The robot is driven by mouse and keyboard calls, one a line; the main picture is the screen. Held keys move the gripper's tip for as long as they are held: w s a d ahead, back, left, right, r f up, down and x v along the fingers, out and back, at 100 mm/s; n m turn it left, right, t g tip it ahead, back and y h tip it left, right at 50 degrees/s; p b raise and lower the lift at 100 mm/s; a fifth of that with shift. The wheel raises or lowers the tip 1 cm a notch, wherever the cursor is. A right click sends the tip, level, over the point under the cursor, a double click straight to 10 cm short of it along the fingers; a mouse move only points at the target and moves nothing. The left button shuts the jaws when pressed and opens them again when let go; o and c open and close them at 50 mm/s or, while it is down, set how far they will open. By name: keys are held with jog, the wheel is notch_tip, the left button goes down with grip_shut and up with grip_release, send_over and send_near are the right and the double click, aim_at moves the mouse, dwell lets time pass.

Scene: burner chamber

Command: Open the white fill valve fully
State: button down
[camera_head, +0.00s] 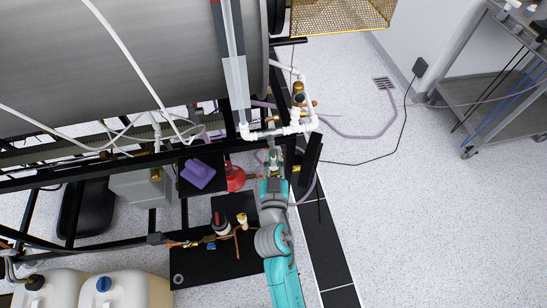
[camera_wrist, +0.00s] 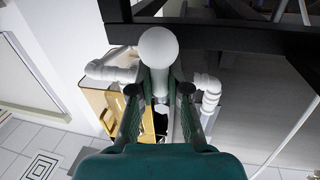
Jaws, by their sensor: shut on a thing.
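A white rounded part with a stem, which looks like the white fill valve's handle (camera_wrist: 158,48), is at the upper middle of the wrist view. My gripper (camera_wrist: 160,84) has its green fingers on both sides of the stem, shut on it. In the head view my gripper (camera_head: 273,160) reaches up under the white pipework (camera_head: 276,131) at the right end of the tank frame. There the valve is hidden or too small to make out. How far the valve is turned cannot be told.
Black frame bars (camera_head: 308,158) stand close to the right of my gripper. A red funnel-like thing (camera_head: 235,178) and a purple block (camera_head: 198,174) are to its left. White pipe fittings (camera_wrist: 208,88) flank the fingers. Open floor (camera_head: 430,220) lies to the right.

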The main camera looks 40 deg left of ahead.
jog(key=shift+w, duration=0.1)
jog(key=n, duration=0.2)
jog(key=shift+w+d+n+y, duration=0.3)
jog(key=shift+n+y, duration=0.1)
jog(key=shift+w+d+r+n+g+y, duration=0.2)
jog(key=shift+w+d+r+n+y, duration=0.35)
jog(key=shift+n, duration=2.35)
jog(key=shift+w+d+r+n+g+y, duration=0.15)
jog(key=shift+r+n+y, duration=0.6)
jog(key=shift+n, duration=2.15)
jog(key=shift+w+d+r+n+g+y, duration=0.3)
jog(key=shift+w+r+n+y, duration=0.3)
jog(key=shift+n, duration=2.3)
jog(key=shift+s+r, duration=0.15)
jog(key=c, duration=1.1)
grip_release()
